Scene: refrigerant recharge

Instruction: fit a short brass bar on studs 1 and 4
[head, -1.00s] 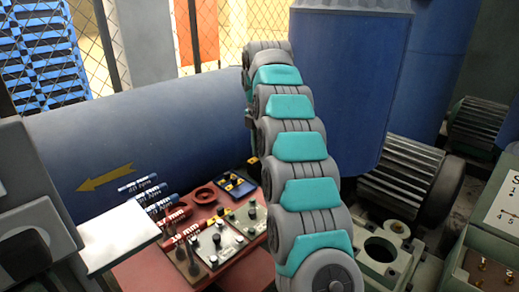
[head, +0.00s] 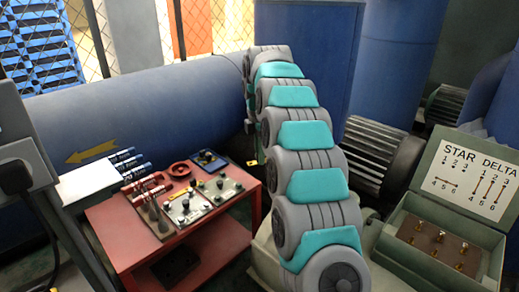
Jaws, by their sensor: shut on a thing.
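My gripper (head: 251,128) hangs at the far end of my arm, partly hidden behind it, beside the red cart. It is shut on a small yellow piece, which looks like a short brass bar (head: 252,163). The open green terminal box (head: 424,262) stands at the right, well away from the gripper. Its brown plate (head: 446,246) carries brass studs in two rows, with no bar visible across them. By the lid diagram, stud 1 (head: 420,226) is upper left and stud 4 (head: 411,241) lower left. The lid card (head: 480,178) reads STAR and DELTA.
The red cart (head: 205,255) holds a dark blue tray (head: 208,160) with yellow pieces, a red ring (head: 179,169), gauge panels and tools. A ribbed motor (head: 372,155) and blue tanks (head: 300,70) stand behind. My arm crosses the space between cart and box.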

